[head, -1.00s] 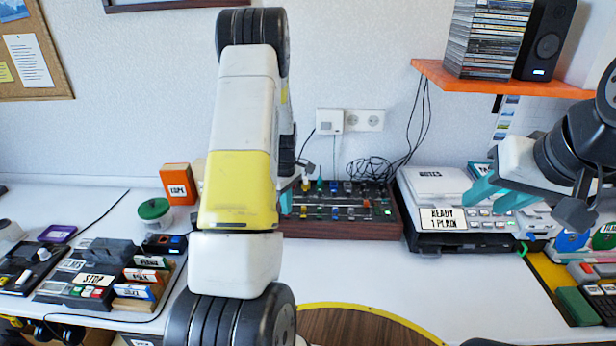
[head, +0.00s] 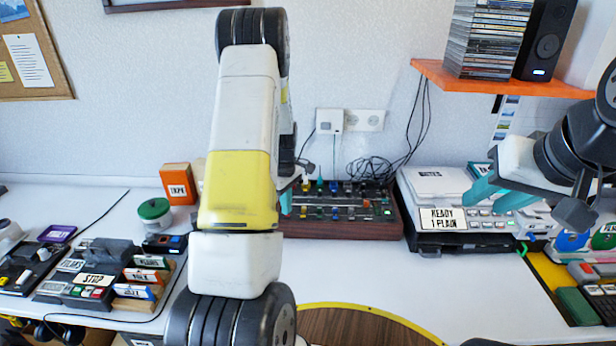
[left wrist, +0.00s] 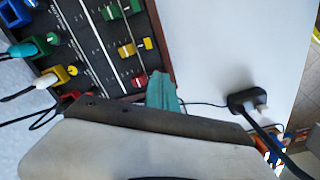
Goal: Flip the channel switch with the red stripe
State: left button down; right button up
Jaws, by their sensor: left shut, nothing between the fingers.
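The mixer (head: 345,230) is a dark panel in a brown frame against the wall, with rows of coloured parts. In the head view my left arm hides most of this gripper and the mixer's left end. My right gripper (head: 498,193) is open and empty, above the labelled machine.
A white machine (head: 440,185) labelled "READY 1 PLAIN" stands right of the mixer. Cables (head: 370,168) lie behind the mixer. A green-lidded jar (head: 154,210) and an orange box (head: 178,184) stand to the left. The white table in front of the mixer is clear.

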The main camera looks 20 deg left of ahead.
aim_at(287, 217)
pick_arm(q)
jog(key=shift+f, duration=0.85)
dwell(0.9)
jog(key=shift+r, duration=3.5)
jog(key=s+d+r+m+t, duration=0.1)
jog(key=s+d+r+m, duration=0.15)
jog(key=r, duration=0.45)
jog(key=s+d+r+m+t+h, duration=0.1)
jog(key=s+d+r+m, duration=0.1)
jog(key=s+d+r, duration=0.3)
jog(key=s+d+r+m+t, duration=0.1)
jog(key=s+d+r+m, duration=0.15)
jog(key=r, duration=0.55)
jog(key=s+d+r+m+t, duration=0.1)
jog(key=s+r+m, duration=0.1)
jog(key=s, duration=0.3)
jog(key=s+d+r+m+t, duration=0.1)
jog(key=s+d+r+m, duration=0.1)
jog(key=s, duration=0.3)
jog(key=s+d+r+m+t+h, duration=0.1)
jog(key=s+d+r+m, duration=0.1)
jog(key=s+m, duration=0.2)
jog(key=shift+s, duration=0.9)
